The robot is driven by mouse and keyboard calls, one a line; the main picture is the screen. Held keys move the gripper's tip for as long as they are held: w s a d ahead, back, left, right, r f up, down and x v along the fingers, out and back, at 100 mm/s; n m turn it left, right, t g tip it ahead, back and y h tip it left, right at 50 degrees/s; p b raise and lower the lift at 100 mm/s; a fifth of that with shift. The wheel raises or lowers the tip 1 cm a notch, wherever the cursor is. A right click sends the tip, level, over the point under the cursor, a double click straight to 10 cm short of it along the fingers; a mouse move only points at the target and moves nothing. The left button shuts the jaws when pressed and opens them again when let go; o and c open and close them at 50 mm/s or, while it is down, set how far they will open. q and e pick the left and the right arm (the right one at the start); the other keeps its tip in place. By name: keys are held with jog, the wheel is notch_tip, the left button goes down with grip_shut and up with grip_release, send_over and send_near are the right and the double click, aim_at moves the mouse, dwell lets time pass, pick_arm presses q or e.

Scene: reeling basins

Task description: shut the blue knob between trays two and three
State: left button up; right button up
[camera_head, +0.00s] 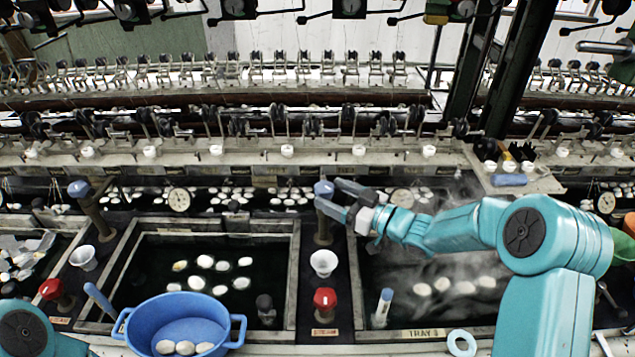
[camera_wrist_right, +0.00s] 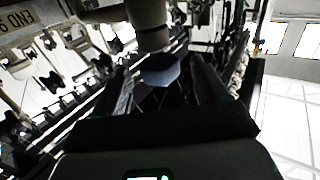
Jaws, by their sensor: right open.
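A blue knob (camera_head: 324,188) sits on top of a dark upright post between the middle tray (camera_head: 294,262) and the right steaming tray (camera_head: 354,270). My right gripper (camera_head: 336,198) reaches in from the right and is open at the knob, one finger behind it and one in front. In the right wrist view the blue six-sided knob (camera_wrist_right: 162,70) shows between the two spread fingers (camera_wrist_right: 166,88); I cannot tell whether they touch it. My left gripper is out of view.
Another blue knob (camera_head: 79,189) stands at the left. Red knobs (camera_head: 325,299) and white cups (camera_head: 323,263) stand on the strips between trays. A blue basin (camera_head: 182,323) holds cocoons in front. Reeling machinery (camera_head: 290,150) runs behind.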

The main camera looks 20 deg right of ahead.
aim_at(322, 185)
jog(key=x, duration=0.5)
jog(key=shift+w+p, duration=0.15)
jog(key=shift+p, duration=0.25)
jog(key=c, duration=1)
jog(key=shift+o, duration=0.2)
jog(key=shift+f+b, duration=0.15)
jog(key=shift+b, duration=0.2)
jog(key=m+t+h+b, duration=0.1)
jog(key=m+h+b, duration=0.1)
jog(key=b, duration=0.3)
jog(key=m+t+h+b, duration=0.1)
jog(key=m+h+b, duration=0.1)
jog(key=b, duration=0.3)
jog(key=m+t+h+b, duration=0.1)
jog(key=h+b, duration=0.3)
jog(key=shift+w+d+f+m+t+b, duration=0.15)
jog(key=shift+d+f+m+t+b, duration=0.1)
jog(key=shift+d+m+t+b, duration=0.15)
jog(key=shift+r+m+h, duration=0.2)
jog(key=shift+m+h, duration=0.4)
jog(key=shift+h, duration=0.5)
jog(key=shift+d+r+m+h, duration=0.1)
jog(key=shift+d+m+h, duration=0.1)
jog(key=shift+m+h, duration=0.3)
jog(key=shift+h, duration=0.3)
